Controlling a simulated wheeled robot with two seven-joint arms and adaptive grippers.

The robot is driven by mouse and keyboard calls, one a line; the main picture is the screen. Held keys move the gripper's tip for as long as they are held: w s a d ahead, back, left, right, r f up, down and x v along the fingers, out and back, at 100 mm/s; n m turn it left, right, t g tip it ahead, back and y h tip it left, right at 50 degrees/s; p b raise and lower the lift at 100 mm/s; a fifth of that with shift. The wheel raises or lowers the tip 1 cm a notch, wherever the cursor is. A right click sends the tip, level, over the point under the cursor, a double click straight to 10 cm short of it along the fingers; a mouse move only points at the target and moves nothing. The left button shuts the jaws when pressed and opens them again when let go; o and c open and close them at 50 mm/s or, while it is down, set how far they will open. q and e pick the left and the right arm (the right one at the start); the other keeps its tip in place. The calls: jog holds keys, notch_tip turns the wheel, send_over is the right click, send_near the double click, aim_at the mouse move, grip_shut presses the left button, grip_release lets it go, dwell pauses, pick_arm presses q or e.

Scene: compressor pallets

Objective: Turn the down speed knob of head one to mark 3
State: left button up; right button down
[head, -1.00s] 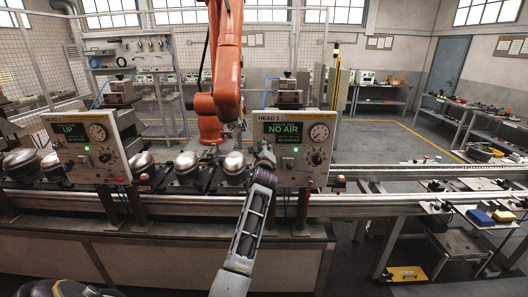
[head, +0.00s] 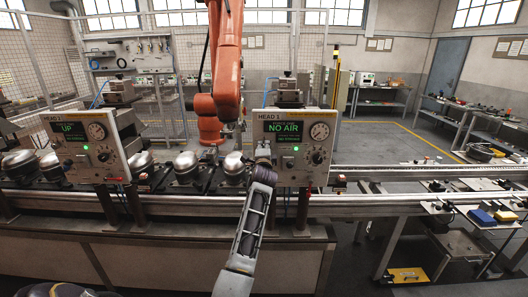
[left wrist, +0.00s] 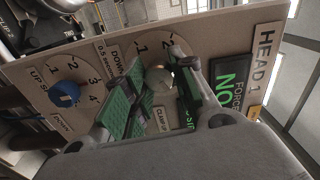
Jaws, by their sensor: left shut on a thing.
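The control panel (head: 310,172) labelled HEAD 1, with a green NO AIR screen (head: 284,132), stands right of centre in the head view. My left gripper (head: 263,150) is at its left edge. In the left wrist view, the grey down speed knob (left wrist: 159,77) lies between the green-padded fingers of my left gripper (left wrist: 158,95), which is shut on it. Marks 1 and 2 show on its dial; the fingers hide other marks, and I cannot tell where the knob points. The blue up speed knob (left wrist: 65,94) is beside it, untouched. My right gripper is not in view.
Another panel (head: 88,165) with an UP screen stands at the left; its label also seems to read HEAD 1. Silver compressor domes (head: 186,165) sit on the line between the panels. An orange robot arm (head: 226,65) hangs behind. A rail (head: 430,170) runs right.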

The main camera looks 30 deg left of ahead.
pick_arm(q)
jog(key=shift+f+n+b, duration=0.15)
jog(key=shift+n+b, duration=1.5)
jog(key=shift+n, duration=4.95)
jog(key=o, duration=1.1)
jog(key=shift+c, duration=0.2)
